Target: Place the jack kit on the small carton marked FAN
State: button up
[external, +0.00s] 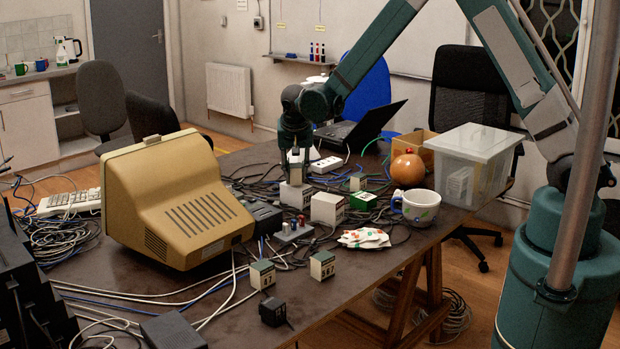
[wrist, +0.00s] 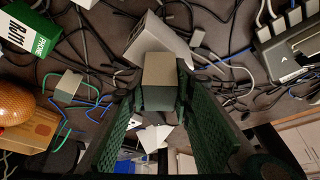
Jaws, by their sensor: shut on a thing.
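My gripper (external: 295,157) is shut on a small grey-and-white box (external: 295,174), which I take to be the jack kit. In the wrist view the box (wrist: 160,76) sits upright between the fingers (wrist: 160,100), its plain grey top showing. A small white carton (external: 295,196) is directly below the held box in the external view; I cannot tell whether they touch. Another white carton (external: 327,209) stands just to its right. A pale carton (wrist: 158,38) also shows just beyond the held box in the wrist view. I cannot read FAN on any carton.
Cables cover much of the table. A green-and-white box (external: 363,201), a mug (external: 416,207), an orange round object (external: 408,170) and a clear bin (external: 472,160) stand to the right. A beige monitor (external: 175,205) is left. Two labelled small boxes (external: 262,274) (external: 322,265) stand in front.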

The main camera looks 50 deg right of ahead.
jog(key=shift+f, duration=0.25)
jog(key=shift+f, duration=0.15)
jog(key=o, duration=0.9)
jog(key=shift+r, duration=0.2)
jog(key=shift+p+v, duration=0.55)
jog(key=shift+v, duration=5.4)
jog(key=shift+s+r, duration=0.1)
